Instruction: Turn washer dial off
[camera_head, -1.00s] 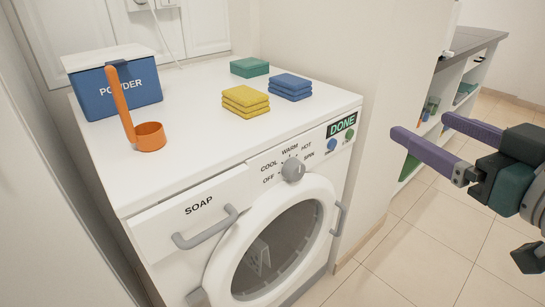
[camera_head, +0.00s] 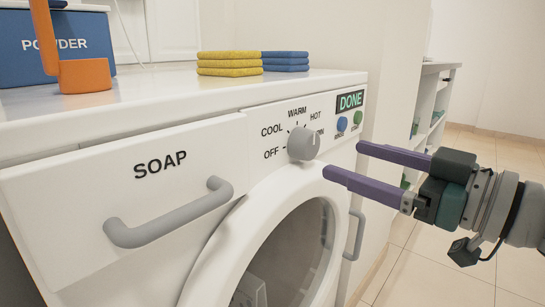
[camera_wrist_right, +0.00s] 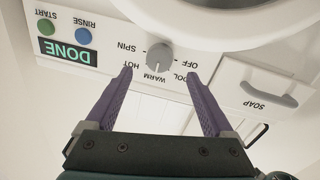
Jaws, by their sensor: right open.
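The washer dial (camera_head: 303,143) is a round grey knob on the white front panel, with OFF, COOL, WARM, HOT and SPIN printed around it. Its pointer seems to face WARM, but it is small. In the right wrist view the dial (camera_wrist_right: 160,55) appears upside down, just ahead of and between the fingertips. My right gripper (camera_head: 344,160) has purple fingers, is open and empty, and is just right of the dial without gripping it. The fingers also show in the right wrist view (camera_wrist_right: 158,76). The SPIN label is partly hidden by the dial. My left gripper is not seen.
The soap drawer handle (camera_head: 170,212) sticks out left of the dial, and the round door (camera_head: 215,270) lies below it. The DONE display (camera_head: 350,101) and blue and green buttons are at right.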

